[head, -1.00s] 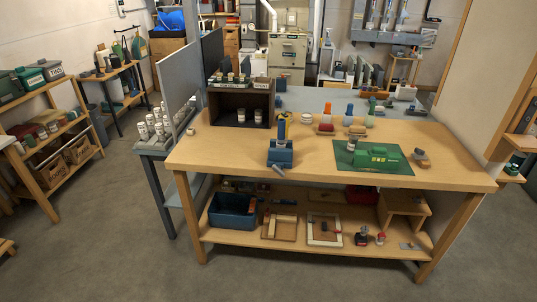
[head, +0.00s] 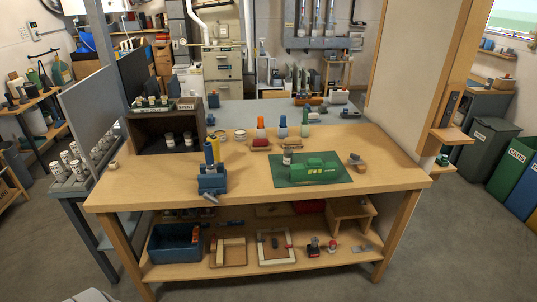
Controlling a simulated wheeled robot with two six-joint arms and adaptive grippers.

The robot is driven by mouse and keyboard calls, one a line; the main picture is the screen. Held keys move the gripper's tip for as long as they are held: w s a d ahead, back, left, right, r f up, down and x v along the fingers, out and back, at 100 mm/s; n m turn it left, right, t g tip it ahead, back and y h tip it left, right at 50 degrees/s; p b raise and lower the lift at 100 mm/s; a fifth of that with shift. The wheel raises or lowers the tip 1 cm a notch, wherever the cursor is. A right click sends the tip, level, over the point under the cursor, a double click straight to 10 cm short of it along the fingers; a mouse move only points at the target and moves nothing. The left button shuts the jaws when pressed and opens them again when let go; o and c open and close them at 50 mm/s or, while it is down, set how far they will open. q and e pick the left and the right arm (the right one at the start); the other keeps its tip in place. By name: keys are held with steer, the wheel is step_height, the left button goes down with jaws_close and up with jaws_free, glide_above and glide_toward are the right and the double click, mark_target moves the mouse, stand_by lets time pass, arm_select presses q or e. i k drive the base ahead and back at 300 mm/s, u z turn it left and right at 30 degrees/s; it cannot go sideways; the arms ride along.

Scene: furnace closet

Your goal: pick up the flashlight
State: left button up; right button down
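I cannot pick out a flashlight for certain. A small grey, roughly cylindrical object (head: 211,198) lies at the front edge of the wooden workbench (head: 150,190), just in front of a blue block-like holder (head: 212,182). A blue and yellow upright object (head: 210,152) stands at that holder; whether it rises from it or stands behind it is unclear. Both objects are too small to identify surely.
A green mat (head: 284,178) carries a green object (head: 320,168). A dark open box (head: 150,137) stands at the bench's left. The lower shelf holds a blue bin (head: 174,243) and trays. Floor in front is clear. Green (head: 508,152) and blue bins stand right.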

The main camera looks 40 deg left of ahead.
mark_target(216, 153)
steer(key=z, duration=0.25)
steer(key=i, duration=0.95)
steer(key=u, duration=0.9)
steer(key=i, duration=0.6)
steer(key=u, duration=0.7)
